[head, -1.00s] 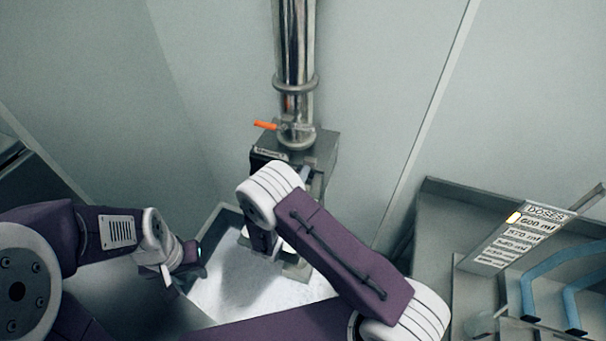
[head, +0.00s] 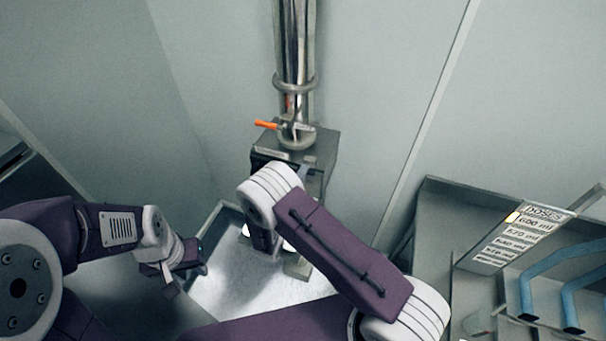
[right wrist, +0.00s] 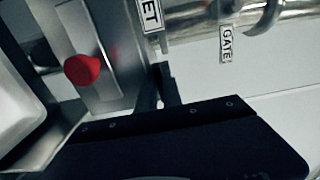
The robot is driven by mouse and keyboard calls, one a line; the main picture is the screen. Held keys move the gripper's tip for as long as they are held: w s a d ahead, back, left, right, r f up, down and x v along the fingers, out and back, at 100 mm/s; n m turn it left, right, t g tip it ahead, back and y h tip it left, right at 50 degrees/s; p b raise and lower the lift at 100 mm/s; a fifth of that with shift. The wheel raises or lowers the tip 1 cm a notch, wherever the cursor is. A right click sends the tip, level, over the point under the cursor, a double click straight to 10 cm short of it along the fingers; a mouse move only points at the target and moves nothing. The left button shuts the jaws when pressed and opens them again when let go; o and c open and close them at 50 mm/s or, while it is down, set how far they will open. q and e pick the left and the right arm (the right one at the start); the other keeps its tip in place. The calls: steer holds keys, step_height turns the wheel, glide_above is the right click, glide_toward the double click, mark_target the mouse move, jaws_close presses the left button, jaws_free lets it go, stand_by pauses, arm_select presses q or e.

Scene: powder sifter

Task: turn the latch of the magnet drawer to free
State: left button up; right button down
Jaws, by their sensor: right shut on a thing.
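The magnet housing is the dark grey box (head: 322,152) under the steel pipe in the head view. In the right wrist view, a red knob (right wrist: 82,70) stands on a steel plate beside a label ending in "ET" (right wrist: 150,14). My right gripper's dark body (right wrist: 190,145) fills the bottom of that view. In the head view my right forearm covers the right gripper. My left gripper (head: 170,268) hangs over the left of the powder bin, its jaws unclear.
The steel pipe (head: 295,45) has an orange handle (head: 267,125) just above the box. The bin of white powder (head: 245,285) lies below. A doses board (head: 515,240) and blue tubes (head: 560,275) are on the right-hand bench. A "GATE" label (right wrist: 226,43) hangs by the pipe.

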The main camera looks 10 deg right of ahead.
steer(key=shift+f, duration=0.15)
steer(key=c, duration=1.7)
jaws_free()
steer(key=shift+c, duration=0.2)
steer(key=shift+o, duration=1.2)
steer(key=shift+a, duration=0.1)
steer(key=shift+s+a, duration=0.1)
steer(key=b+v, duration=0.3)
steer(key=v, duration=0.6)
